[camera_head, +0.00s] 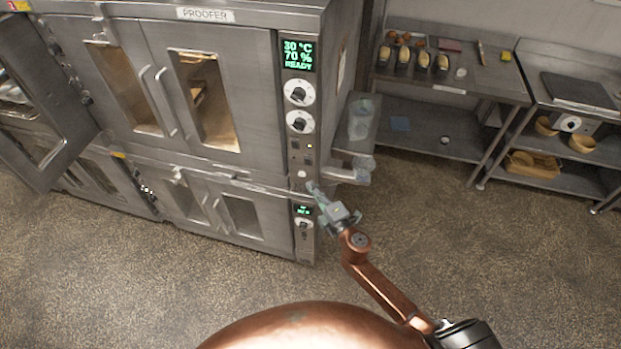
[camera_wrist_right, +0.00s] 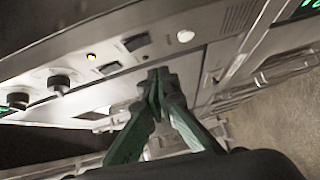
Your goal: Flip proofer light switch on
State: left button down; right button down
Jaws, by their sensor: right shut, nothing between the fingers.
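The proofer (camera_head: 205,14) is a steel cabinet with glass doors. Its control panel (camera_head: 299,110) has a green display reading 30 °C, 70 %, READY. Below the two knobs are small dark switches (camera_head: 295,160), a lit yellow lamp and a white round button (camera_head: 302,174). In the right wrist view the dark rockers (camera_wrist_right: 135,42) show close by; labels are unreadable, so I cannot tell which is the light switch. My right gripper (camera_head: 311,186) is shut and empty, just below the panel's switches. Its fingertips (camera_wrist_right: 158,76) point toward the panel; contact cannot be told. My left gripper is not in view.
A lower oven unit (camera_head: 240,214) with its own small display stands beneath the proofer. Another steel door (camera_head: 50,130) hangs open at left. A table with loaves (camera_head: 420,60) and shelving stands at right. The floor in front is clear.

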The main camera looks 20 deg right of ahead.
jog(key=b+v, duration=0.1)
jog(key=v, duration=0.5)
jog(key=shift+s+f, duration=0.15)
jog(key=shift+f, duration=0.35)
